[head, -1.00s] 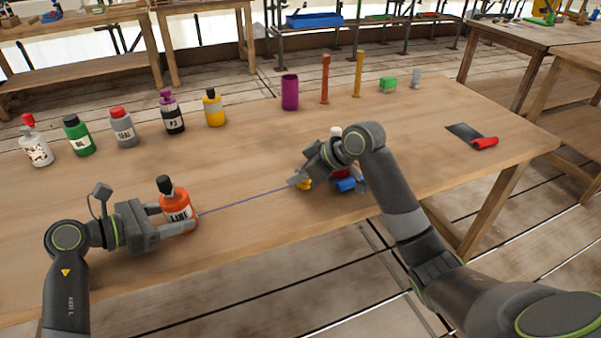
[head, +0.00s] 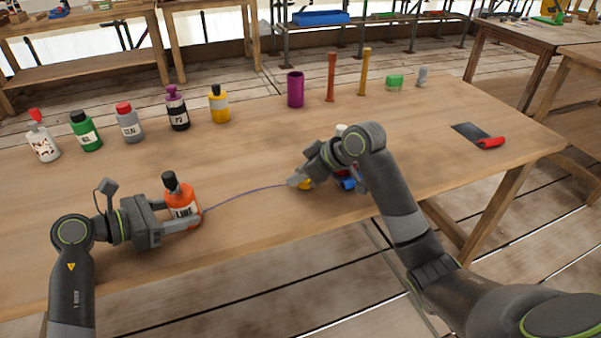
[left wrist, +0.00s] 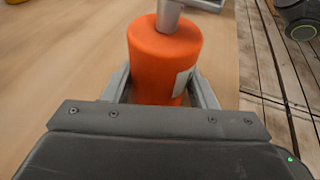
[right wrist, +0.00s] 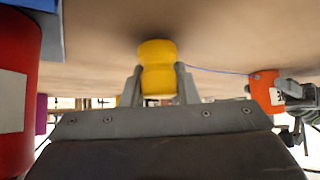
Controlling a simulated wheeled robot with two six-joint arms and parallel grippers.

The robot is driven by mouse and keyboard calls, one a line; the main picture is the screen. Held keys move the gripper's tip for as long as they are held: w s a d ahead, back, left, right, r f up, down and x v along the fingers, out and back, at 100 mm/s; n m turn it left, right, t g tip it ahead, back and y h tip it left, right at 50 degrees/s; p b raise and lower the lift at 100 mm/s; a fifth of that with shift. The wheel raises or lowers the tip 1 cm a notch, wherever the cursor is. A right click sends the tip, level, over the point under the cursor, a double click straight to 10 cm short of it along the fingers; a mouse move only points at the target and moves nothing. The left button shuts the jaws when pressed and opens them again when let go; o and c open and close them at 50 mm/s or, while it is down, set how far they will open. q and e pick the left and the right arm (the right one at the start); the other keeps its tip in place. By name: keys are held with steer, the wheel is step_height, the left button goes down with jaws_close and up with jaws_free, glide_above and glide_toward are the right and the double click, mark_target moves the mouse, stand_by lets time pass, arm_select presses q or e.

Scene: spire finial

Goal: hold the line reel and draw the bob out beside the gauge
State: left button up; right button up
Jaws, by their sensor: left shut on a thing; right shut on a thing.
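The line reel (head: 183,199) is an orange bottle with a dark cap and a LINE label, standing at the table's front left. My left gripper (head: 192,219) is shut around it; the reel also shows between the fingers in the left wrist view (left wrist: 163,62). A thin blue-purple line (head: 240,193) runs from the reel in a slack curve to the yellow bob (right wrist: 157,68). My right gripper (right wrist: 160,85) is shut on the bob, close to the tabletop. In the head view my right arm hides most of the bob. I cannot tell which object is the gauge.
A red labelled cylinder (right wrist: 14,85) and a blue object (head: 347,184) are close beside my right gripper, partly hidden in the head view. Several bottles, a purple cup (head: 295,90) and two posts stand farther back. A dark plate (head: 470,130) and red object (head: 491,142) lie right.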

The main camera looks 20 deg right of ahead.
steer(key=shift+f, duration=0.35)
stand_by(0.3)
steer(key=o, duration=1)
steer(key=v, duration=1.2)
